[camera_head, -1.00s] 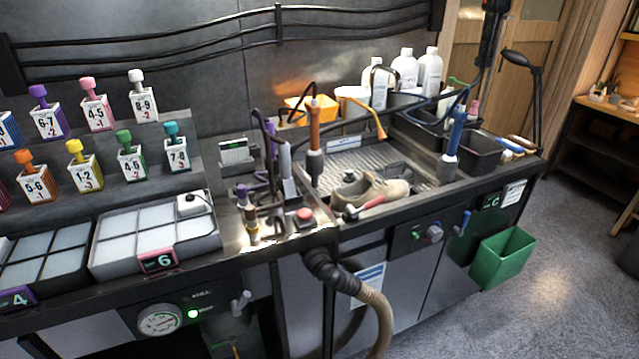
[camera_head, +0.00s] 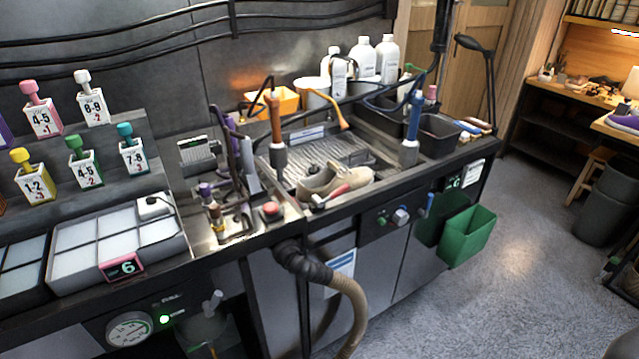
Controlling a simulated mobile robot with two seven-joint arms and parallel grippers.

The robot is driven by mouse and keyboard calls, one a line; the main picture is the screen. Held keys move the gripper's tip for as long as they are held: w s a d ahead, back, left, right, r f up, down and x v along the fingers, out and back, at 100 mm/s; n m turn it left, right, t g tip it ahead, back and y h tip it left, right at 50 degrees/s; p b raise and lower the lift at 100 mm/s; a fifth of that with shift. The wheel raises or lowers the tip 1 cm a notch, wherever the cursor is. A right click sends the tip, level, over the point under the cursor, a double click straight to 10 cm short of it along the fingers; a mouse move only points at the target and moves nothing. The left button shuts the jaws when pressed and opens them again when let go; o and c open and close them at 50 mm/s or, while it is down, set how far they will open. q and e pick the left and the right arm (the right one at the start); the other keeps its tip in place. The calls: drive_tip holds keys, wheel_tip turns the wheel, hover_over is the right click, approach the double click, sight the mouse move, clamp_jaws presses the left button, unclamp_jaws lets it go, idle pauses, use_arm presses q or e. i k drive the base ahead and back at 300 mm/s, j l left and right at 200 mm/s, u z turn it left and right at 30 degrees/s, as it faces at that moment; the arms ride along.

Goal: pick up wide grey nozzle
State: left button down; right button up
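I cannot make out a wide grey nozzle for certain. A thick tan hose (camera_head: 352,305) with a dark ribbed end (camera_head: 299,259) hangs at the front of the bench. Upright tools with an orange handle (camera_head: 276,118) and a blue handle (camera_head: 414,116) stand at the sink area, each with a grey lower end. A beige sneaker (camera_head: 333,180) lies at the sink's front, with a red-handled tool (camera_head: 330,196) against it. Neither of my grippers is in view.
A red button (camera_head: 270,210) and small bottles (camera_head: 213,212) sit left of the sink. White bottles (camera_head: 388,58) and an orange bin (camera_head: 271,100) stand behind. A green bin (camera_head: 467,236) hangs at the bench's right front. The floor (camera_head: 500,290) to the right is clear.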

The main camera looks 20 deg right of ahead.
sight(249, 177)
drive_tip(key=i+l, duration=0.15)
drive_tip(key=l, duration=0.15)
drive_tip(key=i+l, duration=0.1)
drive_tip(key=l, duration=0.2)
drive_tip(key=i+l, duration=0.15)
drive_tip(key=l, duration=0.15)
drive_tip(key=i+l, duration=0.15)
drive_tip(key=l, duration=0.15)
drive_tip(key=u, duration=0.95)
